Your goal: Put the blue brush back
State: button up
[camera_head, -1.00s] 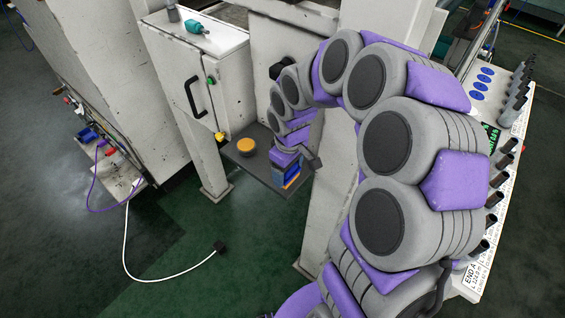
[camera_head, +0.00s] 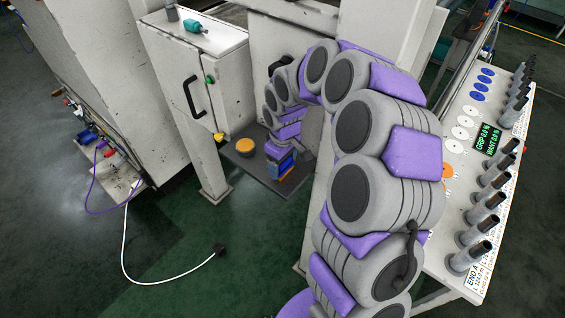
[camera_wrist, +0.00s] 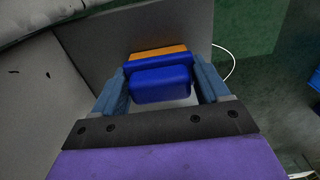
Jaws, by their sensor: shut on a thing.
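The blue brush (camera_wrist: 160,80) is between the two fingers of my gripper (camera_wrist: 162,88) in the wrist view, with an orange strip along its far side. My gripper is shut on it. In the head view my gripper (camera_head: 280,160) and the brush (camera_head: 284,167) are low over the small dark shelf (camera_head: 255,178), at its right part. I cannot tell whether the brush touches the shelf. My arm hides part of the shelf's right side.
A round yellow-orange item (camera_head: 245,146) sits on the shelf left of the brush. A white cabinet (camera_head: 195,75) with a black handle stands behind left. A panel with several grey pegs (camera_head: 486,200) stands at right. A white cable (camera_head: 130,240) lies on the green floor.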

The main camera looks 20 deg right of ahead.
jog(key=o, duration=1)
notch_tip(320, 180, up, 12)
jog(key=shift+f+p, duration=0.1)
jog(key=shift+p, duration=0.85)
jog(key=s+r+m, duration=0.1)
jog(key=s+m, duration=0.1)
jog(key=s, duration=0.9)
jog(key=s+r+m+g, duration=0.1)
jog(key=s+m, duration=0.1)
jog(key=s, duration=0.9)
jog(key=s+r+m, duration=0.2)
jog(key=s+m, duration=0.1)
jog(key=s, duration=0.9)
jog(key=shift+a+g, duration=0.2)
jog(key=shift+g, duration=0.2)
jog(key=shift+w, duration=0.1)
